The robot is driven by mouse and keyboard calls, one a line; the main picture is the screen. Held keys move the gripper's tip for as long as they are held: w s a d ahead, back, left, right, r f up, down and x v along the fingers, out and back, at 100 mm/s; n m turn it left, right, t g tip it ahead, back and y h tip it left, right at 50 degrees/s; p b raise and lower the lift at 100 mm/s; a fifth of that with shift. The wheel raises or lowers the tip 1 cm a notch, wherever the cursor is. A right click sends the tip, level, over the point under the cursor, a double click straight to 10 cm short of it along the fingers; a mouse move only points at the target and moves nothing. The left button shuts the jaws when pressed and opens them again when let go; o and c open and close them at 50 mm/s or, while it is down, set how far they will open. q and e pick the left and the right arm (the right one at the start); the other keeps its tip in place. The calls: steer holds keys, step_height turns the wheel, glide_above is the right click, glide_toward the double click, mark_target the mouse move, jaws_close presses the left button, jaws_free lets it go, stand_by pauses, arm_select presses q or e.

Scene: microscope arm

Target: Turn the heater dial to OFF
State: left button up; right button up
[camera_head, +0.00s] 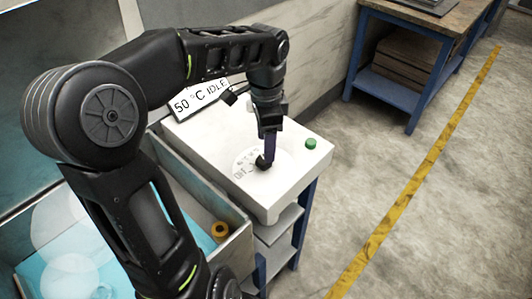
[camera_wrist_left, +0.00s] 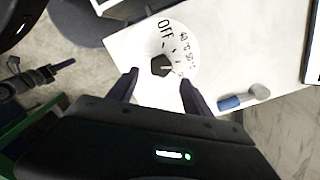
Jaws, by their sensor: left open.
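The heater (camera_head: 300,172) is a white box with a round printed dial face. Its dial (camera_head: 263,163) is a small black knob, partly covered by my gripper in the head view. My left gripper (camera_head: 267,148) points down at the knob. In the left wrist view the dial (camera_wrist_left: 162,66) sits ahead of the open fingers of my left gripper (camera_wrist_left: 158,93), roughly between their lines. OFF and several numbers are printed around it. I cannot tell clearly where the knob points. A display (camera_head: 200,98) behind reads 50 °C IDLE. My right gripper is not in view.
A green button (camera_head: 311,143) is on the heater's right side. An open bin (camera_head: 235,247) with a blue inside and an orange ring-like piece (camera_head: 220,230) stands in front left. A blue-framed bench (camera_head: 412,85) is at the back. The floor to the right is clear.

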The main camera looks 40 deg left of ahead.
mark_target(264, 164)
arm_select(q)
step_height(264, 164, down, 5)
steer(key=shift+f, duration=0.1)
stand_by(0.3)
jaws_close()
stand_by(0.5)
